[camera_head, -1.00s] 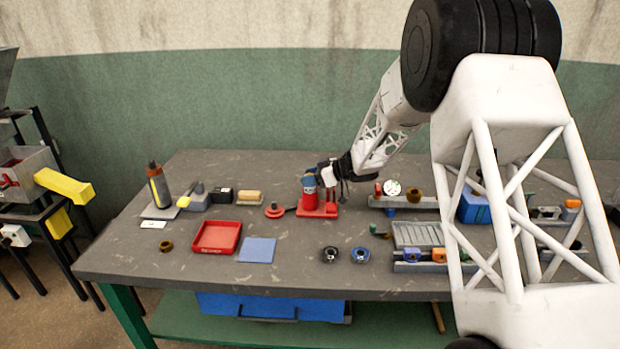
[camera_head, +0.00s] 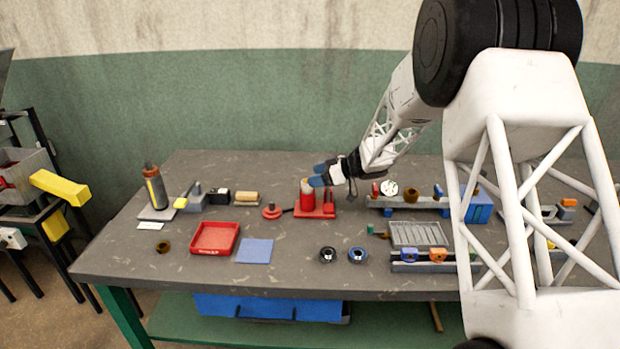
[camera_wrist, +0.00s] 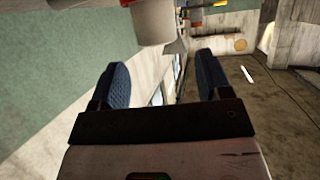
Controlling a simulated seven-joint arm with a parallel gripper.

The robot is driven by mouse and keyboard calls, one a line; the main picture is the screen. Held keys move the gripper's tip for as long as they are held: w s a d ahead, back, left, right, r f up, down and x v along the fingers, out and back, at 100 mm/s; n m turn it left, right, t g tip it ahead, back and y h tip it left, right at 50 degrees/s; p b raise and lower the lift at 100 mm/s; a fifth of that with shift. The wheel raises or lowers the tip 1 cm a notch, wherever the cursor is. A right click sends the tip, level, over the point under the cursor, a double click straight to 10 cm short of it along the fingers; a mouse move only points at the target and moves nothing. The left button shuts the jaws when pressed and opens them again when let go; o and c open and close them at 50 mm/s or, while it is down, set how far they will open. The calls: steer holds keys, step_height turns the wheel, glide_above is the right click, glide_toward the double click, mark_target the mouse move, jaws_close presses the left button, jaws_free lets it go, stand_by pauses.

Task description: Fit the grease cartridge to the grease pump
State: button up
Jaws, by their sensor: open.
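The grease pump (camera_head: 325,211) looks to be the red base near the back middle of the bench. A red cylinder with a pale top (camera_head: 307,199) stands upright on its left part; I take it for the grease cartridge, but how deep it sits I cannot tell. My gripper (camera_head: 316,175), with blue fingers, is open and empty, at the cylinder's top, right side. One fingertip overlaps the top in the picture; contact is unclear. In the wrist view, my open gripper (camera_wrist: 162,72) has nothing between its fingers, and a pale cylinder end (camera_wrist: 153,24) shows beyond them.
A round red part (camera_head: 271,211) lies left of the pump. A red tray (camera_head: 215,251) and blue mat (camera_head: 255,251) lie in front. A rail with parts (camera_head: 425,201) stands to the right. A bottle (camera_head: 156,188) stands far left.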

steer(key=shift+v, duration=2.05)
steer(key=shift+d+r+t, duration=0.15)
steer(key=shift+r+t, duration=0.15)
steer(key=shift+r, duration=0.25)
steer(key=s+d+r+m+t+h, duration=0.2)
steer(key=d+r+m+t+h, duration=0.4)
steer(key=r, duration=0.5)
steer(key=s+d+r+m+t+h, duration=0.2)
steer(key=s+d+r+h, duration=0.15)
steer(key=s, duration=0.25)
steer(key=s+d+r+m+t+h, duration=0.1)
steer(key=s+d+r+m+h, duration=0.15)
steer(key=s+d, duration=0.3)
steer(key=s+d+f+m+g+h, duration=0.1)
steer(key=s+d+m+g+h, duration=0.1)
steer(key=s, duration=0.9)
steer(key=s+d+f+m+g+h, duration=0.1)
steer(key=s+d+m+g, duration=0.1)
steer(key=s, duration=0.8)
steer(key=s+a+f+g+y, duration=0.1)
steer(key=s+f+g, duration=0.1)
steer(key=s, duration=0.8)
steer(key=s+a+f+m+g, duration=0.1)
steer(key=s+a+f+g, duration=0.1)
steer(key=s, duration=0.9)
steer(key=shift+f+g+y, duration=0.4)
steer(key=shift+g, duration=0.4)
